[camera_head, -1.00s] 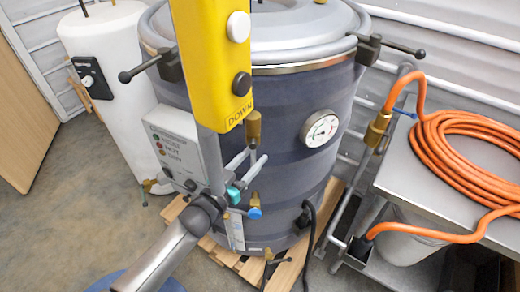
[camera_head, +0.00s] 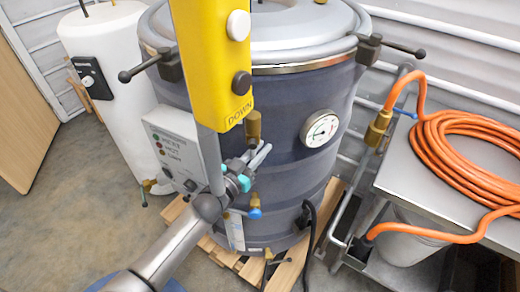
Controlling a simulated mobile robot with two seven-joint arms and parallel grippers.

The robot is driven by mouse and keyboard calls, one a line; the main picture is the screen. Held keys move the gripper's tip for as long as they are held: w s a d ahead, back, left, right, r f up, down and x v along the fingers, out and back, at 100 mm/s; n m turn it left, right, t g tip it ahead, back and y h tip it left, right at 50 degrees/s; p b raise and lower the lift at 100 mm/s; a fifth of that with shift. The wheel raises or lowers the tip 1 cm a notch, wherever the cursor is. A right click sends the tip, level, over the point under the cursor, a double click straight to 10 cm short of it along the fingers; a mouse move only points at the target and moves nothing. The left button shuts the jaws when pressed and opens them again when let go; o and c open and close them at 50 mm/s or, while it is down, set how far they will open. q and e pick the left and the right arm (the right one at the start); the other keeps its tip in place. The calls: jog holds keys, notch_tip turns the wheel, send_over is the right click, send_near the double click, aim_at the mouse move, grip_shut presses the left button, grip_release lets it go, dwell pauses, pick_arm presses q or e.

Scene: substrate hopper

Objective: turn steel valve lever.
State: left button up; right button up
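My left gripper (camera_head: 263,154) is in front of the dark hopper drum, just below a brass valve fitting (camera_head: 253,125). Its two pale fingers lie nearly parallel with a narrow gap, pointing up and right. Whether they hold anything is too small to tell. The steel lever is not clear; it may be behind or among the fingers near the brass fitting. A second small valve with a blue handle (camera_head: 254,213) sits lower, just below the gripper's wrist. My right gripper is not in view.
The yellow pendant (camera_head: 212,60) hangs close in front of the drum (camera_head: 285,165). A grey control box (camera_head: 172,145) is left of the gripper. A gauge (camera_head: 321,129) is to its right. An orange hose (camera_head: 460,150) lies coiled on the steel table at the right.

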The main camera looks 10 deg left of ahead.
pick_arm(q)
grip_shut()
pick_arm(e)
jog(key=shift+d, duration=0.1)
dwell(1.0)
